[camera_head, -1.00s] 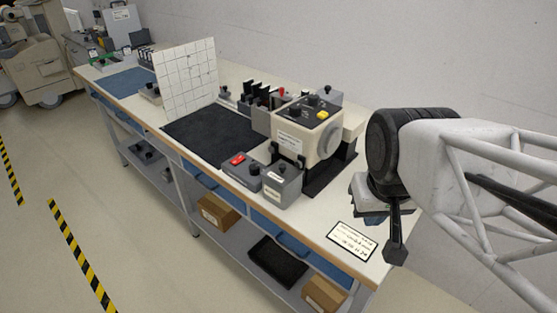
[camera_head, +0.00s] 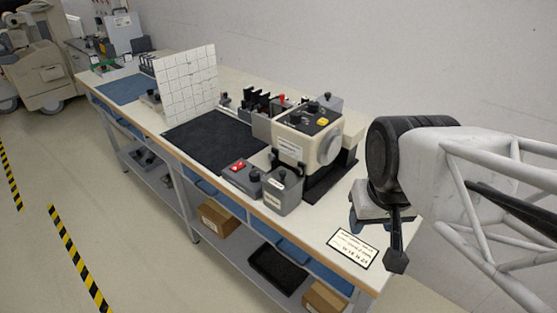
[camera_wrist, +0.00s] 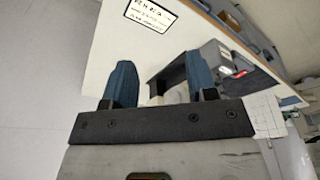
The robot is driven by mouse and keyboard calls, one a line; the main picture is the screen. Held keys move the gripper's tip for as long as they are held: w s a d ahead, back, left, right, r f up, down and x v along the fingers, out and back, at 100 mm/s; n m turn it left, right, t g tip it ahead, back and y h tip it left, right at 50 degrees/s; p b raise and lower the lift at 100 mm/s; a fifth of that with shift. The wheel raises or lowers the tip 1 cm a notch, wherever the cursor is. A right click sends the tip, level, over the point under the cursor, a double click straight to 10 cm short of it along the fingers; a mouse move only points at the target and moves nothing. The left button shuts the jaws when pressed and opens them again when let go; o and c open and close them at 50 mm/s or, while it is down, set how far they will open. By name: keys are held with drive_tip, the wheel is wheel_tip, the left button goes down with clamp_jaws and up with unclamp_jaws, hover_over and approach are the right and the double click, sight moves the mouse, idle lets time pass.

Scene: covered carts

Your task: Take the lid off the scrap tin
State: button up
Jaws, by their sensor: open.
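The left one (camera_head: 240,178) carries a red switch. My gripper (camera_head: 366,222) is open and empty above the bench's right end, to the right of both boxes and apart from them. In the wrist view, its blue fingers (camera_wrist: 160,68) are spread, with a dark-edged grey shape beyond them that I cannot identify.
A beige machine (camera_head: 298,146) on a black base stands behind the boxes. A lettered plate (camera_head: 353,249) lies at the bench's right end. A black mat (camera_head: 212,137) and white gridded panel (camera_head: 186,84) are farther left. Shelves below hold boxes.

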drive_tip(key=n+g, duration=0.3)
drive_tip(key=n, duration=1.5)
hover_over(283, 172)
wheel_tip(283, 172, down, 4)
drive_tip(key=shift+s+r, duration=0.1)
drive_tip(key=shift+s, duration=0.05)
drive_tip(key=shift+a, duration=0.1)
drive_tip(key=shift+f, duration=1.35)
drive_tip(key=shift+f, duration=0.1)
